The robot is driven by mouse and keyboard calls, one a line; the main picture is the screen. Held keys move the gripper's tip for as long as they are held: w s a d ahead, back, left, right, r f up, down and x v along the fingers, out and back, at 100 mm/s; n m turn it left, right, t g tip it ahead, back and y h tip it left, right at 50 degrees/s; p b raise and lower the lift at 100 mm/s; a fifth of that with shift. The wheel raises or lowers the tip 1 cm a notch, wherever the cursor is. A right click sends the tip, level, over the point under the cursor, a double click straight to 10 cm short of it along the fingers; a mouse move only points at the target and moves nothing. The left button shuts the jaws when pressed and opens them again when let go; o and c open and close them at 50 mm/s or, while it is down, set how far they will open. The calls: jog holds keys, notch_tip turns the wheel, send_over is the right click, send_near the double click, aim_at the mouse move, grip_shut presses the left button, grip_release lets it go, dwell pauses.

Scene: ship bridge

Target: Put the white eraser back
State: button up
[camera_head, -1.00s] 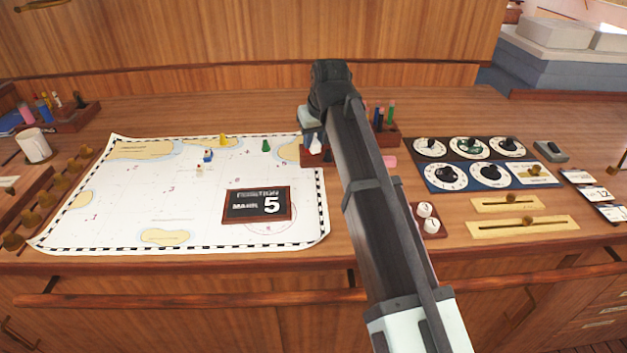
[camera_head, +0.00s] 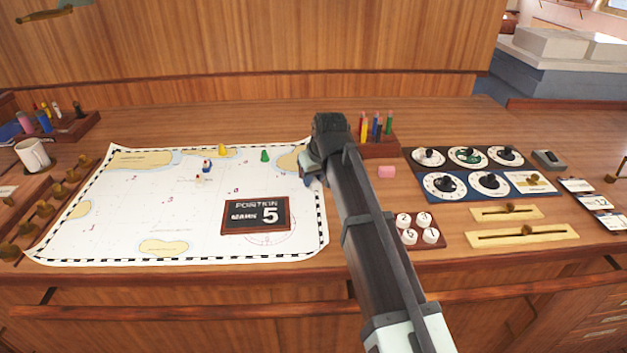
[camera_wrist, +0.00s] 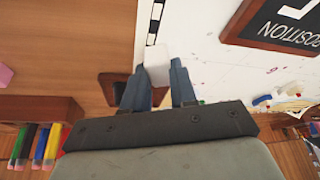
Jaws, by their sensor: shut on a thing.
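My gripper (camera_wrist: 157,72) is shut on the white eraser (camera_wrist: 157,58), which sticks out between the blue-grey fingertips in the wrist view. The eraser is over or beside the chart's edge; its height above the desk is hard to tell. A small dark-edged wooden holder (camera_wrist: 108,84) lies right beside and partly behind the fingers. In the head view my gripper (camera_head: 308,181) is at the right edge of the chart, and my arm hides the eraser and most of the holder area.
The paper chart (camera_head: 130,205) carries small pawns and a position plaque (camera_head: 255,216). The pen rack (camera_head: 378,149) stands right of my wrist. A pink eraser (camera_head: 387,172), a tray of white knobs (camera_head: 418,228) and dial panels (camera_head: 468,184) lie further right.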

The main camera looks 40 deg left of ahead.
jog(key=shift+f, duration=0.55)
jog(key=shift+f, duration=0.15)
jog(key=o, duration=0.9)
jog(key=shift+o, duration=0.2)
jog(key=v, duration=1.2)
